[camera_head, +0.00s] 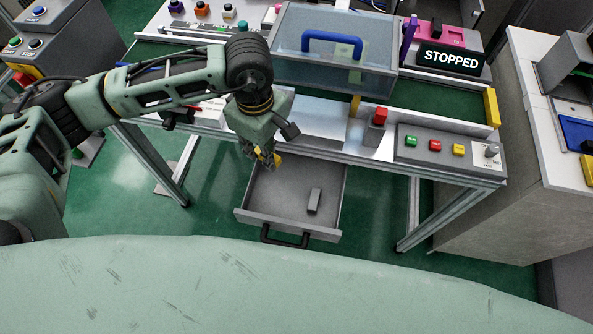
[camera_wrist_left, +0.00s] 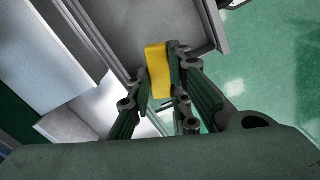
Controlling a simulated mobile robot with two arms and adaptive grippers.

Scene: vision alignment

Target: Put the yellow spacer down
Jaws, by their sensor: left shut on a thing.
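The yellow spacer (camera_wrist_left: 157,72) is held between the fingers of my left gripper (camera_wrist_left: 160,75) in the left wrist view. In the head view my left gripper (camera_head: 268,160) hangs over the back left part of an open grey drawer (camera_head: 265,205), below the workbench edge. Only a small part of the spacer (camera_head: 277,160) shows there beside the fingers. I cannot tell whether the spacer touches the drawer. My right gripper is not in view.
A small grey block (camera_head: 314,201) lies in the drawer, right of my gripper. The drawer's dark handle (camera_head: 285,238) faces me. Above are the bench edge, a clear cover with a blue handle (camera_head: 332,42), a button panel (camera_head: 446,146) and a STOPPED display (camera_head: 446,59).

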